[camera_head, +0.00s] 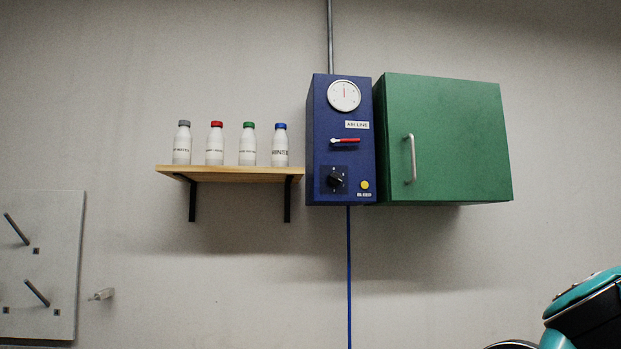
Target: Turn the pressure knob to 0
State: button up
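A black rotary knob (336,180) sits on a dark square plate low on the front of the blue air-line box (324,121), which is fixed to the wall. The marks around the knob are too small to read, so its setting is unclear. Above it are a red lever (345,141), lying about level, and a round white gauge (344,95) with a red needle pointing about straight up. A yellow button (365,185) is at the lower right of the knob. My gripper is not in view; part of my teal and black arm shows at the bottom right corner.
A green cabinet (446,140) with a closed door adjoins the box on the right. A wooden shelf (229,176) with several white bottles is at its left. A grey pegboard (58,240) hangs at the lower left. The wall below the box is clear except for a blue hose (349,275).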

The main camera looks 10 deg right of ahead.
aim_at(335, 180)
jog(key=u, duration=1.45)
jog(key=i, duration=1.2)
jog(key=z, duration=1.7)
